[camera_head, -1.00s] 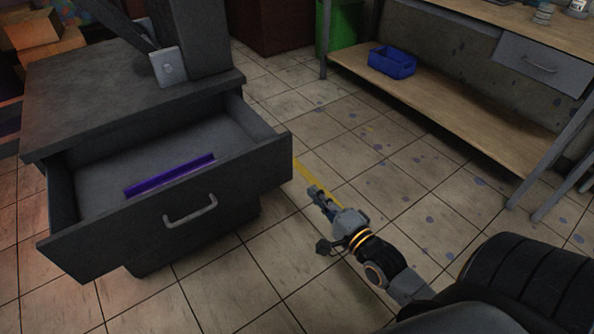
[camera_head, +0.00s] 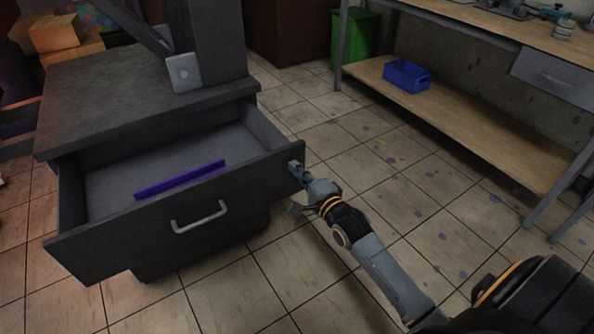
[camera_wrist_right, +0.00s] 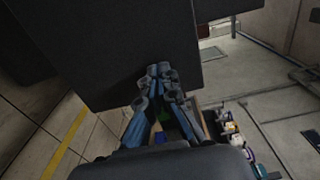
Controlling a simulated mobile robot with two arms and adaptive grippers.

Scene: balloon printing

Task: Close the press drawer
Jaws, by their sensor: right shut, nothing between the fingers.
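The press drawer (camera_head: 130,247) is pulled out of the dark grey press base (camera_head: 140,90). It has a light grey handle (camera_head: 199,217) on its front panel, and a purple strip (camera_head: 180,180) lies inside it. My right gripper (camera_head: 296,168) is shut and empty, with its tip at the right end of the front panel. In the right wrist view, the shut fingers (camera_wrist_right: 158,70) point at the dark panel (camera_wrist_right: 130,40); I cannot tell whether they touch it. My left gripper is not in view.
A workbench (camera_head: 470,120) with a low shelf holding a blue bin (camera_head: 407,77) stands at the right. A green bin (camera_head: 354,38) and cardboard boxes (camera_head: 55,33) are at the back. The tiled floor between drawer and workbench is clear.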

